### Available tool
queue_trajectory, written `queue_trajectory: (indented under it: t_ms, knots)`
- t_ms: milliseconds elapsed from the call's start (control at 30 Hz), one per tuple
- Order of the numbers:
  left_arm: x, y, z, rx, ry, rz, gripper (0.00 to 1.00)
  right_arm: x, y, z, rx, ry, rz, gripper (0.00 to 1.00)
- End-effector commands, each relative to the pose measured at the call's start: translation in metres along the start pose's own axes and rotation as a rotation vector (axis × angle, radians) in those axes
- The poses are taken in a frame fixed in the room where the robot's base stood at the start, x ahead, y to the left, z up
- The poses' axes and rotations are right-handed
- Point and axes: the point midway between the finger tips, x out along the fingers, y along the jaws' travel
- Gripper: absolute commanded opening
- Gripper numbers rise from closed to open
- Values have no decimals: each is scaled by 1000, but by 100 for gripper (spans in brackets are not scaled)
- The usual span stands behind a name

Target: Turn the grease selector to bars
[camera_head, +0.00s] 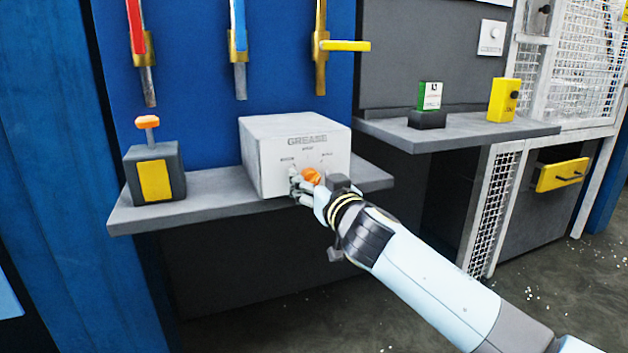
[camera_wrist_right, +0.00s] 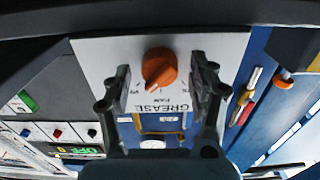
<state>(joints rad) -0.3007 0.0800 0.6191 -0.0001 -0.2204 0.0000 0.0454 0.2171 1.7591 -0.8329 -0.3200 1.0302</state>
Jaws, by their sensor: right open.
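The grease selector is a white box (camera_head: 270,160) marked GREASE on a grey shelf, with an orange knob (camera_head: 311,176) low on its front and small labels around it. I cannot read these labels for certain. My right gripper (camera_head: 303,186) is at the knob and partly hides it. In the right wrist view, which shows the box upside down, the knob (camera_wrist_right: 160,66) sits between the two open fingers of my right gripper (camera_wrist_right: 160,80), with a visible gap on each side. The knob's pointed end aims at the lower left there. My left gripper is not in view.
A grey box with a yellow panel (camera_head: 155,181) and orange-topped plunger stands left on the shelf (camera_head: 222,193). Red, blue and yellow levers (camera_head: 345,46) hang above. A green-and-white block (camera_head: 430,97) and a yellow block (camera_head: 503,100) stand on the right shelf.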

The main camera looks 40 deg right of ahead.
Motion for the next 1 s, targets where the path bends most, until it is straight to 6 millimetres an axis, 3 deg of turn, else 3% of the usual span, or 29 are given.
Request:
queue_trajectory:
  t_ms: [133, 567, 1000]
  knots:
    - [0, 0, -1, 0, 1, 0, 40, 0, 0, 0, 0, 0, 0, 60]
    - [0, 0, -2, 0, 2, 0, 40, 0, 0, 0, 0, 0, 0, 4]
    - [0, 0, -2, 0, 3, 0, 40, 0, -1, 0, -105, 0, 0, 4]
